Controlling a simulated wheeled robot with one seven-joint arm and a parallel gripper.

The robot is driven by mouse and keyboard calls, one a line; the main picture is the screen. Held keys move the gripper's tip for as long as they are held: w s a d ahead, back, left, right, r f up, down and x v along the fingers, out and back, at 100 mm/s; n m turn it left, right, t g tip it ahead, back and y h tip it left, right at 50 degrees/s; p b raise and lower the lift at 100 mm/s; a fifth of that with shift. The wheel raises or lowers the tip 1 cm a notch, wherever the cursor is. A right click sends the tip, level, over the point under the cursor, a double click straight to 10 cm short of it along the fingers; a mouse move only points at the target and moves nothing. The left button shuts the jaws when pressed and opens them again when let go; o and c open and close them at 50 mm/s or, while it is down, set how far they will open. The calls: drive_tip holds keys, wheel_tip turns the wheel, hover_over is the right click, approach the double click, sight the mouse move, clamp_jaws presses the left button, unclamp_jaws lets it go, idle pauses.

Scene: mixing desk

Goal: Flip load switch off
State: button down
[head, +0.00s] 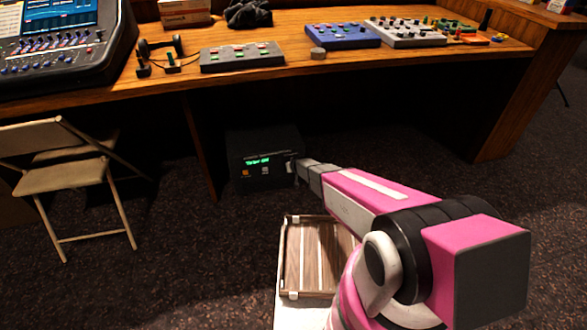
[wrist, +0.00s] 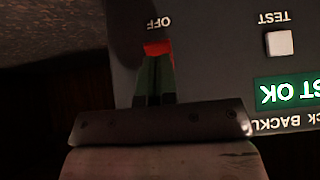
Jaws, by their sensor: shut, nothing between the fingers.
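A dark box with a control panel (head: 262,150) stands on the floor under the desk. Its panel appears upside down in the wrist view (wrist: 215,75). A red switch part (wrist: 157,48) shows beside the OFF label (wrist: 158,21), which I take to be the load switch. My gripper (wrist: 154,82) is shut and empty, its fingertips right at the red part and hiding the rest of the switch. I cannot tell if they touch. In the head view my gripper (head: 293,167) reaches the panel's right side, and the switch cannot be made out there.
A white TEST button (wrist: 279,42) and a green lit display (wrist: 290,90) reading "ST OK" are on the panel. An orange button (head: 245,173) is at its lower left. The desk (head: 290,82) overhangs the box; a folding chair (head: 65,177) stands left.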

drive_tip(key=shift+r, duration=0.2)
drive_tip(key=shift+r, duration=0.6)
drive_tip(key=shift+s, duration=0.1)
